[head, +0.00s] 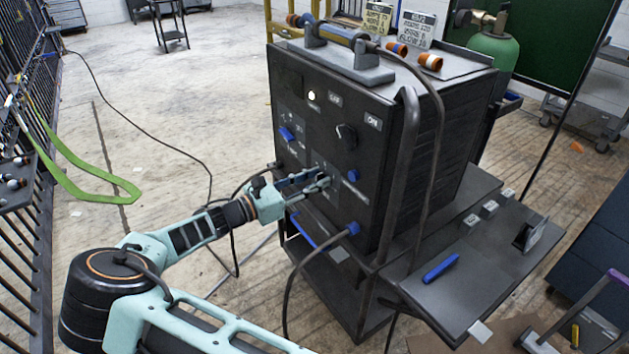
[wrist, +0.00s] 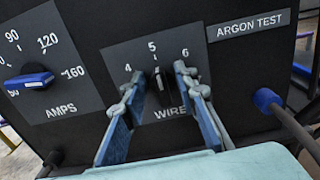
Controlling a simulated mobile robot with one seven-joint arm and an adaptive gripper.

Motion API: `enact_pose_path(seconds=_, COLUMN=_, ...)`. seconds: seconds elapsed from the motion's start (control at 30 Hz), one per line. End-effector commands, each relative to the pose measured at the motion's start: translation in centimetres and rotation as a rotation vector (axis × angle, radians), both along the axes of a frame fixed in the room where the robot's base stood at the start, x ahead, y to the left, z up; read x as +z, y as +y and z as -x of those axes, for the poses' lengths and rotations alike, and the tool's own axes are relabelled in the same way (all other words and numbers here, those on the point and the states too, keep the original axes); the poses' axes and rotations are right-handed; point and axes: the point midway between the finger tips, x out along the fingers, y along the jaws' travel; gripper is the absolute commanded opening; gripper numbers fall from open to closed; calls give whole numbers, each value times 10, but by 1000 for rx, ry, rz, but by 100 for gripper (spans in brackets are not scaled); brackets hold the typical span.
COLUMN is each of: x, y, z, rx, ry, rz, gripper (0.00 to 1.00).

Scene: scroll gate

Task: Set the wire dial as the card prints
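The wire dial (wrist: 160,87) is a black knob on the dark front panel, under the printed numbers 4, 5 and 6. Its light mark points up, near 5. My gripper (wrist: 158,88) has one finger on each side of the knob, and gaps show between knob and fingers. In the head view my gripper (head: 318,182) reaches the machine's front from the left and hides the dial there. Two printed cards stand on top of the machine, a left card (head: 378,18) and a right card (head: 415,29); their print is too small to read surely.
The blue amps dial (wrist: 29,81) is left of the wire dial. A blue-collared hose plug (wrist: 266,99) sticks out at the right, under the argon test label (wrist: 249,25). In the head view a side shelf (head: 480,265) holds a blue item (head: 440,268).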

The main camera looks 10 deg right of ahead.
Motion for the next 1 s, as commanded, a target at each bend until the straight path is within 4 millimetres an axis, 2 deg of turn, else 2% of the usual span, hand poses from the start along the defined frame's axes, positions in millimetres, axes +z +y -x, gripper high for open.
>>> enact_pose_path(seconds=0.1, x=0, y=0, z=0, rx=0, ry=0, rz=0, gripper=26)
enact_pose_path(seconds=0.33, x=0, y=0, z=0, rx=-1, ry=0, rz=0, gripper=1)
enact_pose_path(seconds=0.73, x=1, y=0, z=1, rx=-1, ry=-24, rz=-10, gripper=0)
enact_pose_path(seconds=1.0, x=2, y=0, z=2, rx=0, ry=-155, rz=-64, gripper=0)
